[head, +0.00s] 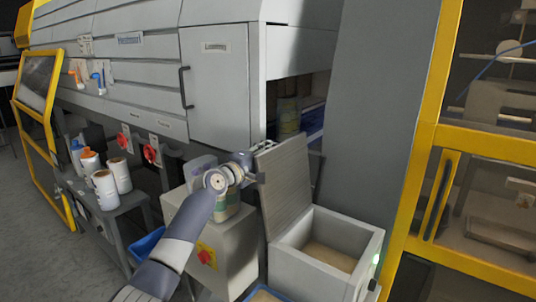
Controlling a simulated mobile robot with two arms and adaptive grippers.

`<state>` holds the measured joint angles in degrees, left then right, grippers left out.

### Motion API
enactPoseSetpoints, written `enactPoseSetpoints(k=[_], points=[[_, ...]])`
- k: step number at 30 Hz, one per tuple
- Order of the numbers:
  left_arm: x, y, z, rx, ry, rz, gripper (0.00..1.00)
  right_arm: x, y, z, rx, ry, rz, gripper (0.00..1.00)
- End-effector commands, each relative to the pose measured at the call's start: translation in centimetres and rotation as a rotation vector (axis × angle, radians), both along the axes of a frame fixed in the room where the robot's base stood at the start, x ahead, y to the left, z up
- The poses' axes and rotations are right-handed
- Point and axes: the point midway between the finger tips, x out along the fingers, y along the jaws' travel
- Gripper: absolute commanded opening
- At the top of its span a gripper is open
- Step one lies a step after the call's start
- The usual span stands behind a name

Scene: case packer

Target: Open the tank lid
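The tank (358,262) is a light grey box at the lower right of the head view. Its top is open and a beige content shows inside. The tank lid (285,187) is a grey panel that stands raised, leaning back along the left side of the opening. My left gripper (257,172) is at the upper left edge of the lid, close against it. Its fingertips are small and partly hidden there, so I cannot tell whether they are open, shut or touching the lid. My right gripper is not in view.
A yellow-framed machine (400,228) stands right of the tank. A grey cabinet (218,85) is behind my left arm. A grey box with a red knob (207,255) is beside the arm. White containers (106,188) stand on a small table at left. Blue trays lie low near the floor.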

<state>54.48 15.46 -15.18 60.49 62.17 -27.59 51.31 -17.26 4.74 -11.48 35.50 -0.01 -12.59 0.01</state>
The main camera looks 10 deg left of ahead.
Motion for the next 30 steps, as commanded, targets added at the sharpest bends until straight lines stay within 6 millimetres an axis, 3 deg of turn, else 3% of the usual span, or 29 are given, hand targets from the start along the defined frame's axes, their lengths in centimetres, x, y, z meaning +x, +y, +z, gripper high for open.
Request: enactPoseSetpoints(k=[11, 30], points=[[-1.2, 0.6, 0.1, -0.001, -0.003, 0.0, 0.35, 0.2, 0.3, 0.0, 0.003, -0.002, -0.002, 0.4], [-9.2, 3.9, -0.1, -0.001, 0.001, 0.001, 0.35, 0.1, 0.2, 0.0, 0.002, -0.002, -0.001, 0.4]])
